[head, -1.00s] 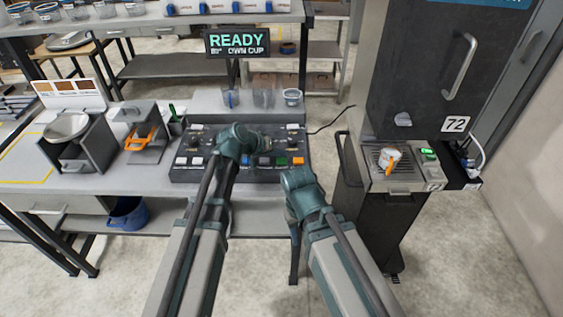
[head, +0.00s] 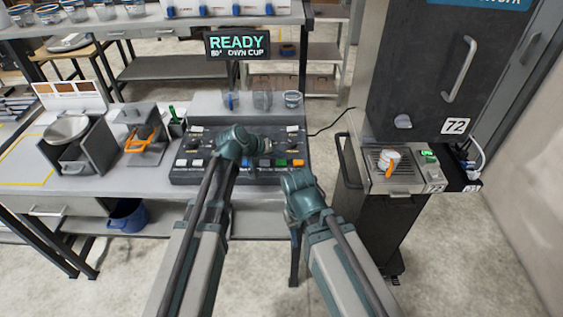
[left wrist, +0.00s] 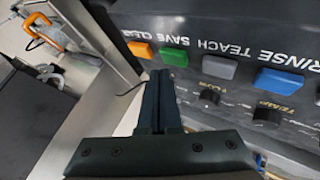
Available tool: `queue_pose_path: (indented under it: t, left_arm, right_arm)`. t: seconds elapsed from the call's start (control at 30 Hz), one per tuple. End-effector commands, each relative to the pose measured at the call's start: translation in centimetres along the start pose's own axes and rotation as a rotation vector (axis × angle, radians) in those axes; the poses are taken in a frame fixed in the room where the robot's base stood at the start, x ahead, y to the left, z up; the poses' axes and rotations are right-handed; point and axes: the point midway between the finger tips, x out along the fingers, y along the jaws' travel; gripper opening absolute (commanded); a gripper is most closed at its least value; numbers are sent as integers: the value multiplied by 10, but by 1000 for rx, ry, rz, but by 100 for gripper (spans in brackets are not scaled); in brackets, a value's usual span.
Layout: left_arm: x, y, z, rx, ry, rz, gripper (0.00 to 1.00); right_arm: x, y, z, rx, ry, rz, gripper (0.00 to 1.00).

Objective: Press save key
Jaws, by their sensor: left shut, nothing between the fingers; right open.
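The save key (left wrist: 173,57) is a green block under the word SAVE in the left wrist view, between an orange key (left wrist: 140,49) and a grey-blue key (left wrist: 221,66). In the head view the green save key (head: 281,162) is in the front row of the dark control panel (head: 182,177). My left gripper (head: 268,147) is shut and empty over the panel. In the left wrist view its fingertips (left wrist: 160,74) appear close to the green and orange keys; contact cannot be told. My right gripper (head: 292,212) is open, in front of the panel; its fingers are largely hidden.
Clear cups (head: 263,100) stand behind the panel. A sign (head: 237,44) above reads READY. Grey stands (head: 92,150) are at the left. Knobs (left wrist: 209,97) sit near the keys.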

Motion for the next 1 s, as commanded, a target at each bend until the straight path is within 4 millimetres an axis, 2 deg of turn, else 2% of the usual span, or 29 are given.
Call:
queue_pose_path:
  t: [0.7, 1.0]
  left_arm:
    - [0, 0, 0, 0, 0, 0, 0]
    - [6, -5, 5, 0, 0, 0, 0]
  right_arm:
    - [0, 0, 0, 0, 0, 0, 50]
    - [9, -1, 0, 0, 0, 0, 50]
